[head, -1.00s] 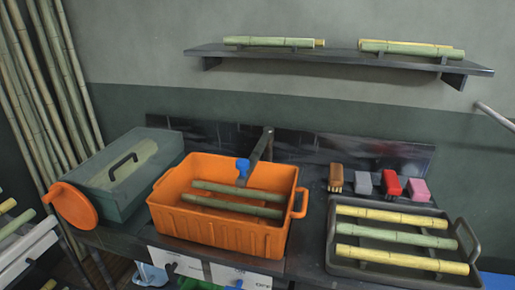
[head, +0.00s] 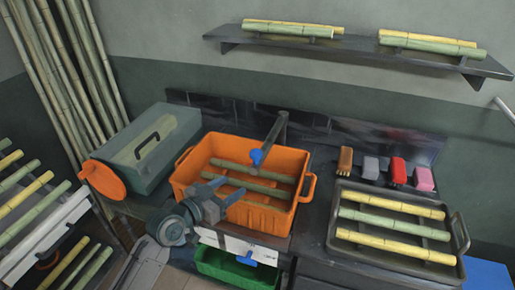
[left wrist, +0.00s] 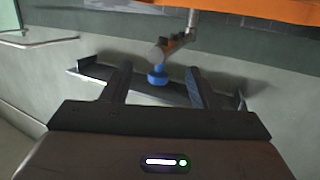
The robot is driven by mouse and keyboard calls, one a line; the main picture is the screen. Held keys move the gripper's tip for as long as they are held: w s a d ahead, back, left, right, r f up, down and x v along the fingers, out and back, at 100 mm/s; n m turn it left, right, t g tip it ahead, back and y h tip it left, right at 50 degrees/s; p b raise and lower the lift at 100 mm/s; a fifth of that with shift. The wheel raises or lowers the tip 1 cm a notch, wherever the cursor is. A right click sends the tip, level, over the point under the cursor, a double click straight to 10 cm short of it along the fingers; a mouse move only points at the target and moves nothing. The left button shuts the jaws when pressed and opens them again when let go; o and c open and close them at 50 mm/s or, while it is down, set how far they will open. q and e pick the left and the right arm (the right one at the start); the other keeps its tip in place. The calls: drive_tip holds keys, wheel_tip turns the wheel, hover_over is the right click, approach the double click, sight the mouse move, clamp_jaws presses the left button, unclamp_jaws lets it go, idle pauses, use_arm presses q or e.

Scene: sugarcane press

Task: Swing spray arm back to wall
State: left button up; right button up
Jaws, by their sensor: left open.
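The spray arm (head: 275,134) is a dark bar reaching out from the back wall over the orange crate (head: 256,217). A blue nozzle (head: 256,157) hangs at its near end. My left gripper (head: 228,190) is open and empty above the crate's front left part, to the lower left of the nozzle and apart from it. In the left wrist view the blue nozzle (left wrist: 157,76) shows between and beyond the open fingers, and the spray arm (left wrist: 172,44) runs behind it. My right gripper is not in view.
Green canes lie in the crate. A grey-green toolbox (head: 148,150) stands left, with an orange disc (head: 103,180) beside it. A dark tray (head: 334,233) of canes and several brushes (head: 397,170) stand right. A wall shelf (head: 350,47) holds canes above.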

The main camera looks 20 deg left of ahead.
use_arm(q)
drive_tip(key=t+h, duration=0.1)
approach(253, 153)
drive_tip(key=p+x, duration=0.3)
drive_tip(key=x, duration=0.7)
drive_tip(key=shift+d, duration=0.1)
drive_tip(key=shift+w+d+f+p, duration=0.1)
drive_tip(key=shift+w+d+p, duration=0.2)
drive_tip(key=shift+w, duration=0.1)
